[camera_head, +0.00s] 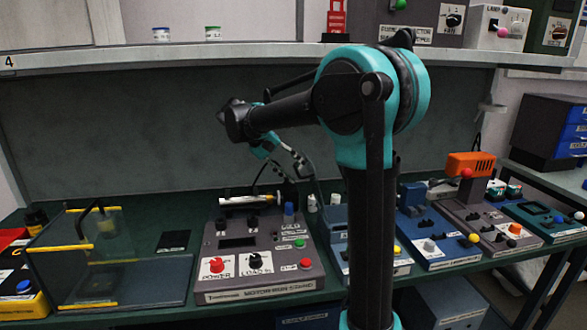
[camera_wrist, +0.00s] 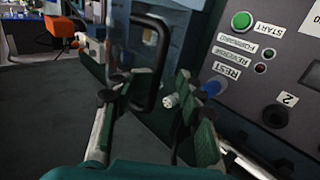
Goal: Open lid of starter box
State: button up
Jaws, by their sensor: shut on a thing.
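A blue-grey box (camera_wrist: 180,35) with a black loop handle (camera_wrist: 164,60) stands beyond my fingers in the wrist view. It looks like the starter box, though I read no label on it. In the head view, a blue-grey box (camera_head: 337,222) stands right of the grey console, partly hidden by my arm. My gripper (camera_wrist: 155,85) has its two fingers on either side of the handle's lower part and seems shut on it. The exact contact is unclear. In the head view my gripper (camera_head: 290,160) is small above the console's back edge.
The grey motor console (camera_head: 258,255) with knobs and buttons stands close beside the gripper. A clear case with yellow edges (camera_head: 120,265) is at left. More blue and grey consoles (camera_head: 440,245) line the right. A shelf (camera_head: 150,58) runs above.

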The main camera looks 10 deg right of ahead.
jog(key=shift+w+a, duration=0.2)
jog(key=shift+a, duration=0.25)
jog(key=shift+a+r, duration=0.1)
jog(key=v, duration=1.1)
jog(key=shift+a+r, duration=0.2)
jog(key=shift+r, duration=0.15)
jog(key=shift+s, duration=0.15)
